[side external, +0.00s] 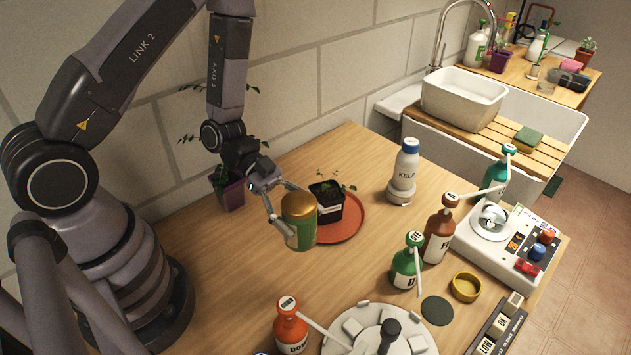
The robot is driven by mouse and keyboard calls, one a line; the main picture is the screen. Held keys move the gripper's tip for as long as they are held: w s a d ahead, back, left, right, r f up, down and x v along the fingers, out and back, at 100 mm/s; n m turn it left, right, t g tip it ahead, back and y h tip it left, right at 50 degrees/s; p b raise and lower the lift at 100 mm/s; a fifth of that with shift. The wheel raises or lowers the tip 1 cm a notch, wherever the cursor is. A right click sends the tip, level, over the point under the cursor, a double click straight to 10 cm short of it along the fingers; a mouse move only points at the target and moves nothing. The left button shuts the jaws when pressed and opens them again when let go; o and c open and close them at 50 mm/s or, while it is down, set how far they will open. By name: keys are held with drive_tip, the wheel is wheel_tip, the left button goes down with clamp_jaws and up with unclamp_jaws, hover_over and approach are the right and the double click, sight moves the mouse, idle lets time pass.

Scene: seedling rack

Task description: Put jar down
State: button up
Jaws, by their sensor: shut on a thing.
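The jar (300,226) is a green cylinder with a gold-brown lid. My gripper (282,218) is shut around the jar's side. The jar looks roughly upright and seems held above the wooden bench (215,290), though its base clearance is hard to judge. It is in front of an orange-red saucer (352,228) and hides part of it. A black pot with a seedling (328,205) stands on that saucer, just behind and right of the jar.
Brown (438,232) and green (405,268) pump bottles, a dark disc (437,310) and a yellow ring (466,287) are to the right. A white KELP bottle (404,170) stands farther back. An orange bottle (290,328) and white round device (410,328) are in front. Bench left of the jar is clear.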

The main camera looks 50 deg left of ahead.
wheel_tip(320, 180, down, 13)
drive_tip(key=shift+f, duration=0.2)
idle(0.4)
drive_tip(key=shift+f, duration=0.1)
drive_tip(key=o, duration=1.2)
